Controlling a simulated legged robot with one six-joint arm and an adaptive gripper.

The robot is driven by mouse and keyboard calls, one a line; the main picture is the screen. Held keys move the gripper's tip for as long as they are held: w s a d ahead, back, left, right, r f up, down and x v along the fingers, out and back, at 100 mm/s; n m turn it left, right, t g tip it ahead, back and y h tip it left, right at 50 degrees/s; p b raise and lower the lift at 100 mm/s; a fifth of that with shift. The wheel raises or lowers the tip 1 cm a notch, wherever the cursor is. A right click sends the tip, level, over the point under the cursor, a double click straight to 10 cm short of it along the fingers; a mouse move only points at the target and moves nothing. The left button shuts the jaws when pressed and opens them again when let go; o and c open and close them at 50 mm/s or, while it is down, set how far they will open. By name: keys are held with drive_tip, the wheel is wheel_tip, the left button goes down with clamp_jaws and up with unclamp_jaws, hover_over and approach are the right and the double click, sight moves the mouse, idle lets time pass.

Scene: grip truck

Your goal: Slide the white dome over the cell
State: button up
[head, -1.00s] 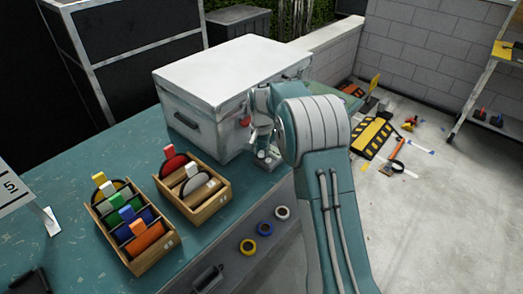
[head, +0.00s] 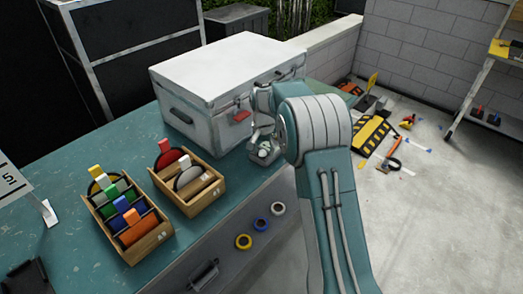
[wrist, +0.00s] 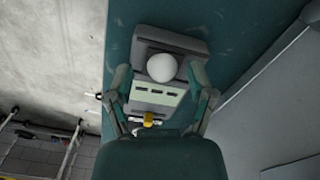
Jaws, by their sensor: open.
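The white dome (wrist: 161,67) shows in the wrist view as a round ball-like cap on a grey device (wrist: 183,43). The device lies on the teal bench top and has a pale panel with dark slots below the dome. My gripper (wrist: 160,78) is open, with one finger on each side of the dome and device. I cannot tell whether the fingers touch either. The cell is not distinguishable; the dome may hide it.
A large white-topped case (head: 225,65) stands close behind my gripper. Two wooden trays of coloured-tab discs, the larger (head: 130,215) and the smaller (head: 190,183), sit left on the bench (head: 60,165). Tape rolls (head: 261,224) hang on the bench front. The bench strip beside the case is narrow.

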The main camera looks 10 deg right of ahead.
sight(263, 151)
drive_tip(key=shift+d+r, duration=0.1)
drive_tip(key=shift+r, duration=0.4)
wheel_tip(263, 151, up, 11)
